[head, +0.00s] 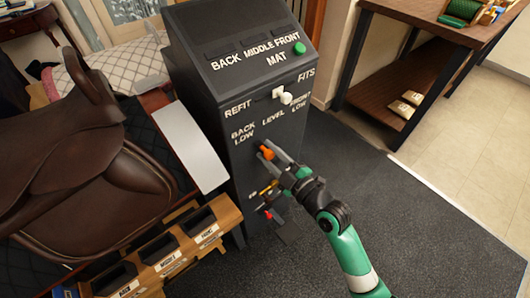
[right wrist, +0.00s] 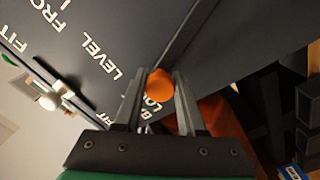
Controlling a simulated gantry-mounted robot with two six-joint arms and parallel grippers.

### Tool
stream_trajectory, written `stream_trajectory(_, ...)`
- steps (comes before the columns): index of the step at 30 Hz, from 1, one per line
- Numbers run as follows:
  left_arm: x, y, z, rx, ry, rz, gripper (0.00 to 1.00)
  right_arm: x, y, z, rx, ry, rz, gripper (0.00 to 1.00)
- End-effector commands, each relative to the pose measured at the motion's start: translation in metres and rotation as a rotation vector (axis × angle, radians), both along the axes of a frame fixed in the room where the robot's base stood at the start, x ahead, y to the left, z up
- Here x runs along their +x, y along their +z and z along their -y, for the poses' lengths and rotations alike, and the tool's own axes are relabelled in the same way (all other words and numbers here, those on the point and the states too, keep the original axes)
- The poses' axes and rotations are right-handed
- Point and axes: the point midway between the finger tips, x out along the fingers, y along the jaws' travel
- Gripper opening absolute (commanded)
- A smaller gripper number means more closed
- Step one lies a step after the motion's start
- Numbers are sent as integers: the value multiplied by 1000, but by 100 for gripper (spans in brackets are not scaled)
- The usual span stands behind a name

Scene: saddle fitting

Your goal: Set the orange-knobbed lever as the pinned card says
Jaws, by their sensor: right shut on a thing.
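The orange knob (head: 266,152) of the lever sits on the front of the dark console (head: 220,110), below the labels BACK LOW, LEVEL and FRONT LOW. It appears below and between BACK LOW and LEVEL. My right gripper (head: 274,157) reaches it from the lower right and is shut on it. In the right wrist view the orange knob (right wrist: 160,84) shows between the two fingers (right wrist: 161,95). The lever's slot is largely hidden by the gripper. I cannot make out a pinned card. My left gripper is not in view.
A white-knobbed lever (head: 286,98) sits above, between REFIT and FITS. A green button (head: 299,48) is on the sloped top. A brown saddle (head: 70,150) and a wooden rack (head: 180,250) with labelled bins stand left. Floor to the right is clear.

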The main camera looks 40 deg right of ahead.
Motion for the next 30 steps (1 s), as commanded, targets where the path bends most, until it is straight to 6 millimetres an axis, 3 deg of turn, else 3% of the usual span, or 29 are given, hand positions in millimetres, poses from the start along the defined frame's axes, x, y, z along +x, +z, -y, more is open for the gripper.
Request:
stream_trajectory(6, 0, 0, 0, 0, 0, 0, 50, 0, -2, -1, -2, 2, -5, 0)
stream_trajectory(7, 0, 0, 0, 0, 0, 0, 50, 0, -2, -1, -2, 2, -6, 41)
stream_trajectory(12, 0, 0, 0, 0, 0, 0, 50, 0, -2, -1, -1, 2, -5, 69)
stream_trajectory(23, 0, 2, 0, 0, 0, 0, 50, -6, -1, 0, -1, 0, -4, 69)
stream_trajectory(30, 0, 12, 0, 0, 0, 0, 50, -55, -1, -4, 1, -2, -8, 69)
